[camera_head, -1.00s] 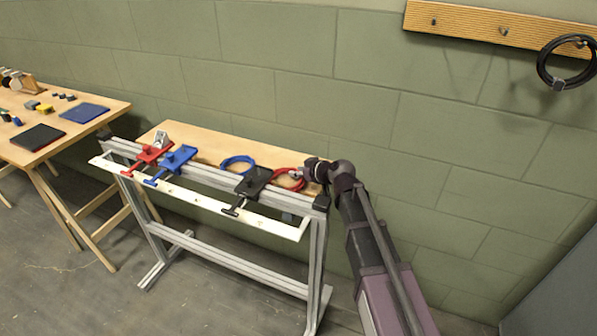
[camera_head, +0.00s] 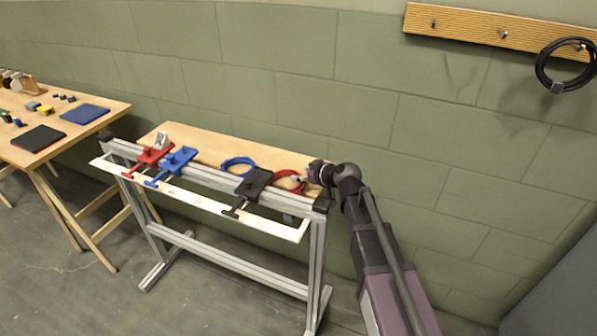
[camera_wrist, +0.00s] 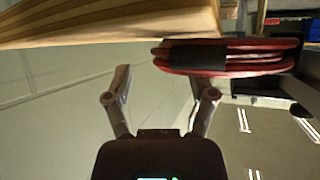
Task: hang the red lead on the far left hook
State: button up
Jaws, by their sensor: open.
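The red lead (camera_head: 284,174) is a coil lying on the right end of the narrow wooden shelf, behind the black clamp. In the wrist view the red lead (camera_wrist: 235,62) shows edge-on with a black band around it. My gripper (camera_wrist: 160,78) is open, with the coil beyond its fingertips and mostly to the right. The right finger is close to the band; I cannot tell if they touch. In the head view my gripper (camera_head: 303,180) is at the coil's right side. The far left hook (camera_head: 433,23) on the wooden wall rail is empty.
The wall rail (camera_head: 475,29) has an empty middle hook (camera_head: 503,34) and a black lead (camera_head: 545,66) on its right hook. A blue lead (camera_head: 238,160), red clamp (camera_head: 152,155), blue clamp (camera_head: 177,160) and black clamp (camera_head: 253,182) are along the stand. Wall below the rail is clear.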

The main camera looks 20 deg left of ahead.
jog(key=p+v, duration=0.4)
jog(key=v, duration=0.7)
jog(key=shift+s+d+p, duration=0.3)
jog(key=shift+d+p, duration=0.05)
jog(key=shift+d, duration=0.05)
jog(key=shift+f, duration=0.15)
jog(key=s+d+f+m+g+h, duration=0.2)
jog(key=s+d+f+m+h, duration=0.1)
jog(key=d, duration=0.7)
jog(key=s+d+f+m+g+h, duration=0.1)
jog(key=s+d+f+m+h, duration=0.2)
jog(key=d, duration=0.8)
jog(key=s+d+f+m+g+h, duration=0.2)
jog(key=s+d+f+m+h, duration=0.1)
jog(key=d, duration=0.8)
jog(key=s+m+h, duration=0.1)
jog(key=s+m, duration=0.1)
jog(key=m, duration=0.1)
jog(key=shift+f+m+g+h, duration=0.3)
jog(key=shift+h, duration=0.1)
notch_tip(320, 180, up, 18)
jog(key=p, duration=1.7)
jog(key=shift+f+p, duration=0.2)
jog(key=shift+p, duration=0.1)
jog(key=shift+c, duration=0.2)
